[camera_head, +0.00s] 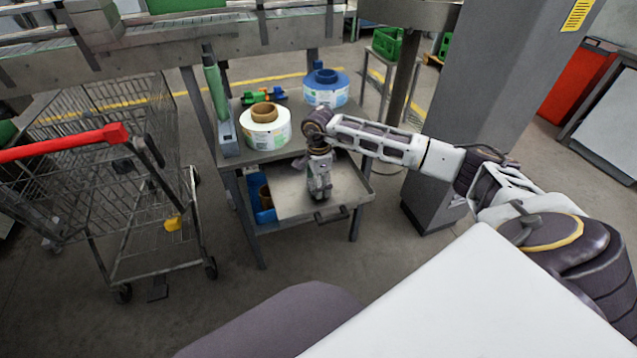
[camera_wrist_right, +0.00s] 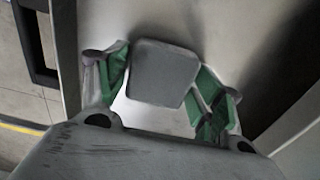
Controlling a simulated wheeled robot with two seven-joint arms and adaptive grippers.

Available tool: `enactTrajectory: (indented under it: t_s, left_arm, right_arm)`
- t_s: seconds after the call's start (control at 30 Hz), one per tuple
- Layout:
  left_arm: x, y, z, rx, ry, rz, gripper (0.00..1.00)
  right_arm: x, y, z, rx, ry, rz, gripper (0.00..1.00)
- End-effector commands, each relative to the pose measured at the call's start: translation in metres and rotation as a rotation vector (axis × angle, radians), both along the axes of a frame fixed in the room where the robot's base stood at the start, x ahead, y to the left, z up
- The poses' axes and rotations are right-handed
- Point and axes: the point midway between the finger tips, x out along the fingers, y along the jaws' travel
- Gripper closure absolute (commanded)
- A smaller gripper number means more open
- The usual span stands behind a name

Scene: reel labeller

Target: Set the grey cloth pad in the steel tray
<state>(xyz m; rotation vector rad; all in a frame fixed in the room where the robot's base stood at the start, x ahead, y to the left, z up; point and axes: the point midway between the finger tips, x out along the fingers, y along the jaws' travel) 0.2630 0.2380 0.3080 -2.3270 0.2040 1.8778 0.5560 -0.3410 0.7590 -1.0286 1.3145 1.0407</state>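The steel tray (camera_head: 287,198) is the pulled-out, shallow metal surface at the front of the grey stand in the head view. My right gripper (camera_head: 320,190) points down over its middle. In the right wrist view the grey cloth pad (camera_wrist_right: 163,72) is a small rounded square, lying flat and slightly turned over the pale tray surface (camera_wrist_right: 150,15). The green-padded fingers of my right gripper (camera_wrist_right: 165,85) stand apart on either side of the pad, close to its edges. The gripper hides the pad in the head view. My left gripper is out of view.
On the stand behind the tray are a white label reel (camera_head: 265,135), a blue reel (camera_head: 326,88) and a green upright tool (camera_head: 213,85). A wire trolley with a red handle (camera_head: 65,143) stands left. A grey column (camera_head: 480,75) rises right of the tray.

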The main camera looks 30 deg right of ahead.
Motion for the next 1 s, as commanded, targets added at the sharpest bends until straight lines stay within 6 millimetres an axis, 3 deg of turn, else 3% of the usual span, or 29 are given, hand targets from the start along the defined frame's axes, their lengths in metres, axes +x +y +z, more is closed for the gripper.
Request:
enactTrajectory:
  t_s: [0.57, 1.0]
  left_arm:
    - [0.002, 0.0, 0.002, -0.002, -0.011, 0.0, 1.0]
    - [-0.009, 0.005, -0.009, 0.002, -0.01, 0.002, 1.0]
  right_arm:
    - [0.0, 0.0, 0.002, 0.0, 0.0, 0.0, 0.21]
    - [0.001, -0.001, 0.056, 0.0, -0.003, 0.0, 0.21]
